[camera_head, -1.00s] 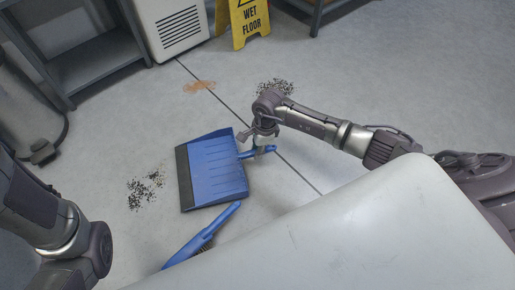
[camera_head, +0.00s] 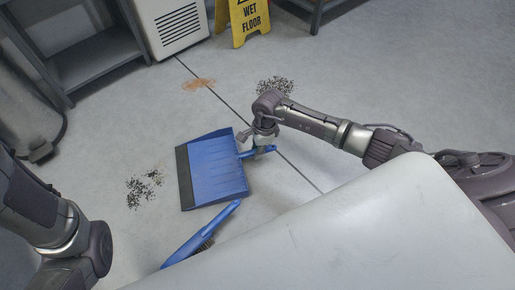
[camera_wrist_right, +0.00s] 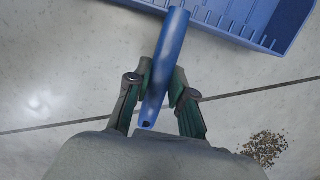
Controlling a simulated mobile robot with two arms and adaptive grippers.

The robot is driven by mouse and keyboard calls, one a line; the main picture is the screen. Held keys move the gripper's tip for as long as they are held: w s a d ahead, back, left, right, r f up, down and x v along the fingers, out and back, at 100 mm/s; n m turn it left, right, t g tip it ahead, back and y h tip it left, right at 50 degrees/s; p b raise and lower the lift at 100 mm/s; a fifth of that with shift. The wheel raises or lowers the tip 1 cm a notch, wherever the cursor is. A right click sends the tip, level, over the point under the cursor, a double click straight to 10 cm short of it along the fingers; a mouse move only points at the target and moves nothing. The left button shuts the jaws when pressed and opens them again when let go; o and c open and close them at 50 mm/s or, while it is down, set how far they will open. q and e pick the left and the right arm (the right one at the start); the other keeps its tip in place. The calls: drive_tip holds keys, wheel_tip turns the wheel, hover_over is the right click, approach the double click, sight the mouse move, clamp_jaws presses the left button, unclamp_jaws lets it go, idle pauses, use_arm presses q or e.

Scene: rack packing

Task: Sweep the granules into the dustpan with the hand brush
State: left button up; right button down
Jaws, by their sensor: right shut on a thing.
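A blue dustpan (camera_head: 216,170) lies on the floor in the head view, its dark lip facing left and its handle pointing right. My right gripper (camera_head: 262,144) is at the handle. In the right wrist view my right gripper (camera_wrist_right: 161,92) is shut on the blue handle (camera_wrist_right: 167,62). The blue hand brush (camera_head: 206,235) lies on the floor below the dustpan, its lower end partly hidden by my own body. One pile of dark granules (camera_head: 145,187) lies left of the dustpan's lip; another pile (camera_head: 275,86) lies beyond my right arm. My left arm shows at lower left; its gripper is out of view.
A yellow wet floor sign (camera_head: 244,22) and a white vented unit (camera_head: 177,25) stand at the back. A brownish stain (camera_head: 199,85) marks the floor. A grey metal shelf (camera_head: 88,66) stands at upper left. Floor around the dustpan is mostly clear.

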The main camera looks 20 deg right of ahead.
drive_tip(key=shift+f, duration=0.3)
drive_tip(key=c, duration=0.9)
unclamp_jaws()
drive_tip(key=r, duration=0.4)
drive_tip(key=d+r, duration=0.1)
drive_tip(key=r, duration=0.7)
drive_tip(key=shift+s+d, duration=0.15)
drive_tip(key=shift+d, duration=0.25)
